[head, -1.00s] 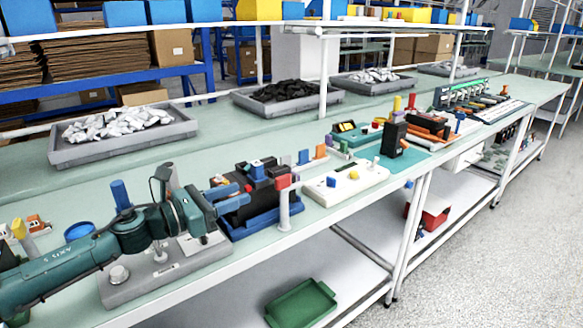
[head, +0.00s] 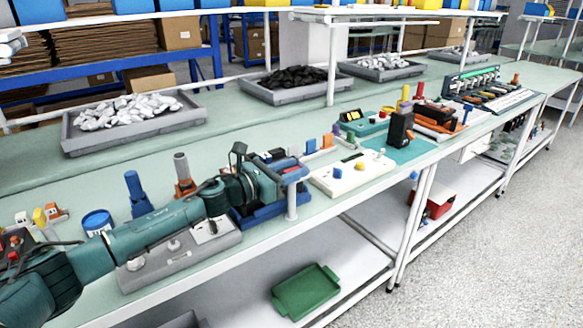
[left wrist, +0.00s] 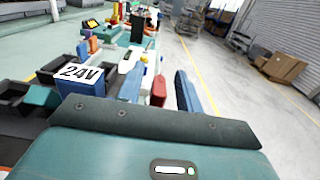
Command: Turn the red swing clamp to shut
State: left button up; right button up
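The red swing clamp's red block (left wrist: 158,91) shows in the left wrist view, between the two blue fingers of my left gripper (left wrist: 158,92), with a gap visible on its right. In the head view my left gripper (head: 291,170) is at the top of the white post (head: 292,204) at the table's front edge, and its fingers mostly hide the red block there. The gripper looks open around the block. My right gripper is not in view.
A blue-based fixture (head: 268,216) is beside the post. A white panel with coloured knobs (head: 350,176) lies to the right. A grey plate (head: 190,256) lies under my arm. Grey bins (head: 75,143) stand behind. The floor in front is clear.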

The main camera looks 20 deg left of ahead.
pick_arm(q)
grip_shut()
dwell(0.4)
